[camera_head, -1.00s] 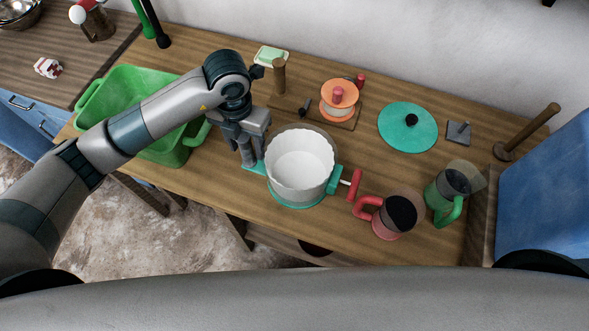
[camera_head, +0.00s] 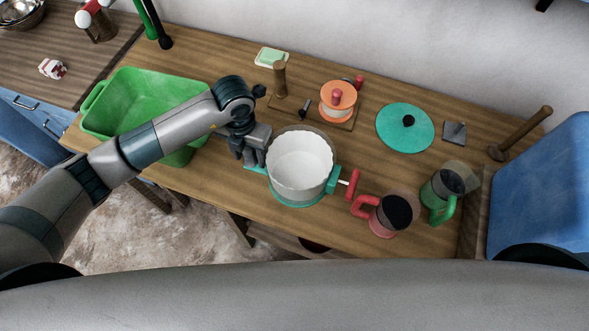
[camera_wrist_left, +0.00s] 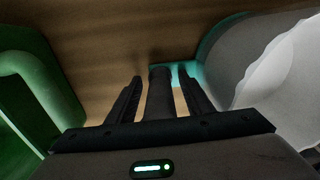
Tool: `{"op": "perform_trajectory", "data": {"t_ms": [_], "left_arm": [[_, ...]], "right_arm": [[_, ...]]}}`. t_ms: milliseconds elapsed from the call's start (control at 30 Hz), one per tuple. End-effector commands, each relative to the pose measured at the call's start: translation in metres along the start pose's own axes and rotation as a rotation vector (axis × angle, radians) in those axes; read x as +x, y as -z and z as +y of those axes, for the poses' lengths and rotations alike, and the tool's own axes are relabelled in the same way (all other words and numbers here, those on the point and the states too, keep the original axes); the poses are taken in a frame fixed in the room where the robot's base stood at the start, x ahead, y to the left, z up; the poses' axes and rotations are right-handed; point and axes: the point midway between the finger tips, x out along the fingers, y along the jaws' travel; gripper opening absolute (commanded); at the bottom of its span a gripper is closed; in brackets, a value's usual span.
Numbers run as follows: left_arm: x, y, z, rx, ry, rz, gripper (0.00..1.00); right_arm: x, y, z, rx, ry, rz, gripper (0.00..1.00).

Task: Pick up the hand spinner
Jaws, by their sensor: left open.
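The hand spinner (camera_head: 299,165) stands upright on the wooden table, with a white inner tub, a clear outer drum, a teal base and a red crank handle (camera_head: 353,187) on its right. My left gripper (camera_head: 248,158) is at its left side, by the teal bracket (camera_head: 252,168). In the left wrist view, the open fingers (camera_wrist_left: 160,84) stand either side of a dark upright grip (camera_wrist_left: 160,95) that meets a teal part of the spinner, with gaps showing on both sides. The spinner's drum (camera_wrist_left: 262,65) is close on the right there. My right gripper is not in view.
A green basin (camera_head: 135,92) stands just left of my gripper. A red mug (camera_head: 380,222) and a green mug (camera_head: 440,200) stand to the right. Behind are a teal lid (camera_head: 388,138), an orange reel (camera_head: 338,97) and a wooden post (camera_head: 280,78).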

Motion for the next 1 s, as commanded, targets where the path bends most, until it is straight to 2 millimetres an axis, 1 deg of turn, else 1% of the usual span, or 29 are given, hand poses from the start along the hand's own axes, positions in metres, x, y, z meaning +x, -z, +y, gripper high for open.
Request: {"op": "perform_trajectory", "data": {"t_ms": [133, 167, 200, 267, 300, 333, 367, 1000], "left_arm": [[-0.0003, -0.0001, -0.0001, 0.0, 0.0, 0.0, 0.47], [-0.0003, -0.0001, -0.0001, 0.0, 0.0, 0.0, 0.44], [-0.0003, -0.0001, -0.0001, 0.0, 0.0, 0.0, 0.35], [-0.0003, 0.0, -0.0001, 0.0, 0.0, 0.0, 0.2], [-0.0003, -0.0001, -0.0001, 0.0, 0.0, 0.0, 0.11], [-0.0004, -0.0001, -0.0001, 0.0, 0.0, 0.0, 0.04], [-0.0004, -0.0001, -0.0001, 0.0, 0.0, 0.0, 0.0], [-0.0005, -0.0001, 0.0001, 0.0, 0.0, 0.0, 0.0]], "right_arm": [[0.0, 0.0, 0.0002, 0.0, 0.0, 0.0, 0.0], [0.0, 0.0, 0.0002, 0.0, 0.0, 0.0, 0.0], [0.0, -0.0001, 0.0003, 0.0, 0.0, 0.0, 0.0], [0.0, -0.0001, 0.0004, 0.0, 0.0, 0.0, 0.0], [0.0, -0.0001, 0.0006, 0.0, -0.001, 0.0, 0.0], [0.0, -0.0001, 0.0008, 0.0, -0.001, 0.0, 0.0], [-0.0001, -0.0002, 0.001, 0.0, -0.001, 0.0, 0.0], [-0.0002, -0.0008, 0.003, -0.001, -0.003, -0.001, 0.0]]}}
